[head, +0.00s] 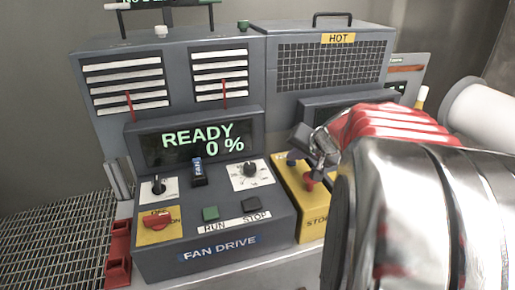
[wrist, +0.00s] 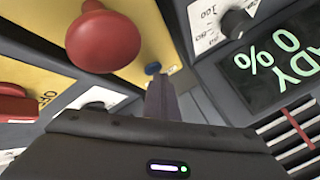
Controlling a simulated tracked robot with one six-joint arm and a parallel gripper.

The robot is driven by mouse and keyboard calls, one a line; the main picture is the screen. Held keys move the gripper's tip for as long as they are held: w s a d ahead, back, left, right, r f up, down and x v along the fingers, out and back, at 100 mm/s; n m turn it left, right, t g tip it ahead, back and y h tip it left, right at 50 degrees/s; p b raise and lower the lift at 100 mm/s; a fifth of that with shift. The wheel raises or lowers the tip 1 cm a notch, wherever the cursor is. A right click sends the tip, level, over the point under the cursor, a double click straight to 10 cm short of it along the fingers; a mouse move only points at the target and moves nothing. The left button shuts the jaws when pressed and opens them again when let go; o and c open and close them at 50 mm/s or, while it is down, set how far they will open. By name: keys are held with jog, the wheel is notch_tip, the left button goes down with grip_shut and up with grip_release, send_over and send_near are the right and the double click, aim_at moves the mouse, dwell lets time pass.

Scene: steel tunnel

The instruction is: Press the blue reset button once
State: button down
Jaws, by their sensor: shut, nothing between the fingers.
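The blue button (wrist: 152,68) is small and round. In the wrist view it sits on a yellow panel just beyond my fingertips, close to a large red mushroom button (wrist: 103,40). My gripper (wrist: 161,82) is shut and empty, with its fingertips pointing at the panel near the blue button. I cannot tell whether they touch it. My arm and gripper cover part of that box, and I cannot make out the blue button there.
The fan drive console (head: 215,228) has a display (head: 195,141) reading READY 0 %, a green RUN button (head: 210,213), a dark STOP button (head: 250,204), knobs and a red switch (head: 157,220). A grey cabinet (head: 330,65) marked HOT stands behind. Floor grating (head: 50,240) lies at left.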

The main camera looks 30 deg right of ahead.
aim_at(294, 164)
jog(key=shift+r, duration=0.85)
jog(key=shift+r, duration=0.1)
jog(key=shift+r, duration=2.4)
